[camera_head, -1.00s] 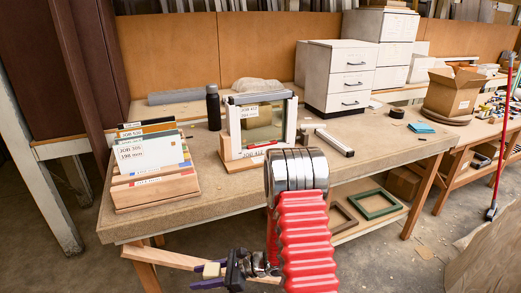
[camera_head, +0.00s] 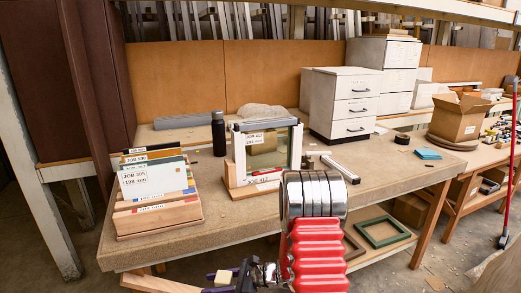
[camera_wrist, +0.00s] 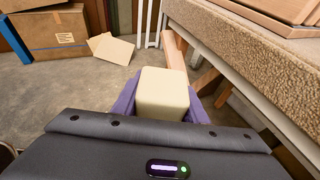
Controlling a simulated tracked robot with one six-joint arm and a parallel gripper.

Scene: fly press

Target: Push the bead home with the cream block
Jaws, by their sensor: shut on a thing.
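My gripper (camera_head: 223,284) has purple fingers and is shut on the cream block (camera_head: 224,277), low in front of the bench. In the wrist view the cream block (camera_wrist: 162,96) sits between the purple fingers, above the floor and left of the bench edge. A white glazed frame (camera_head: 296,150), labelled JOB 412, stands upright on a wooden stand (camera_head: 238,192) on the bench, beyond my gripper and apart from it. A grey strip (camera_head: 264,124) runs along its top. I cannot tell which strip is the bead, or whether one stands proud.
A wooden rack (camera_head: 158,218) of job cards stands left on the bench (camera_head: 200,235). A dark bottle (camera_head: 218,134) is behind. A white bar (camera_head: 341,169) lies right of the frame. White drawers (camera_head: 345,105) stand at the back. Cardboard boxes (camera_wrist: 55,30) are on the floor.

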